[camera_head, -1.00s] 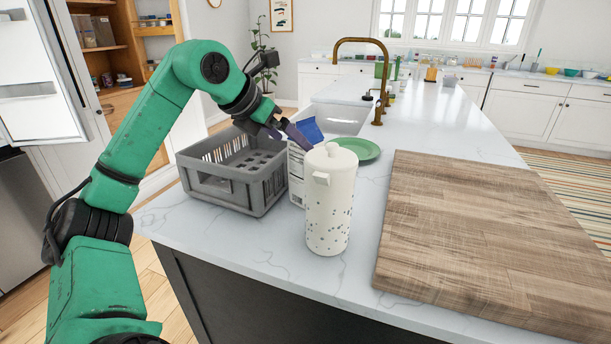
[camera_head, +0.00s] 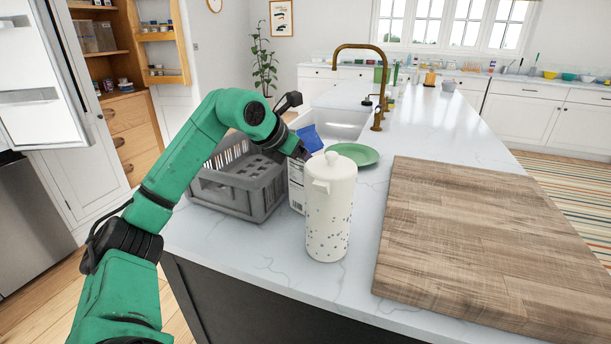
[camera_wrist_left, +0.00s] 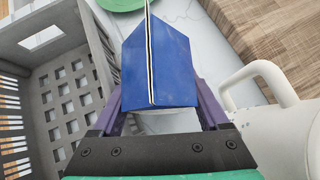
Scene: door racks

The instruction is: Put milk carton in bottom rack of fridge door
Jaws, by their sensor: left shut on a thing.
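The milk carton (camera_head: 297,187) stands on the counter, white with printed text and a blue top, mostly hidden behind a white jug in the head view. Its blue gabled top (camera_wrist_left: 160,65) fills the middle of the left wrist view. My left gripper (camera_head: 303,152) is shut on the carton, with one purple finger on each side of it. My right gripper is not in view. The open fridge door (camera_head: 40,75) with its white racks (camera_head: 30,97) is at the upper left of the head view.
A grey crate (camera_head: 215,190) is close left of the carton. The white speckled jug (camera_head: 328,220) is close in front and right. A green plate (camera_head: 352,154) lies behind, and a wooden board (camera_head: 480,240) lies to the right. A brass tap (camera_head: 378,90) stands farther back.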

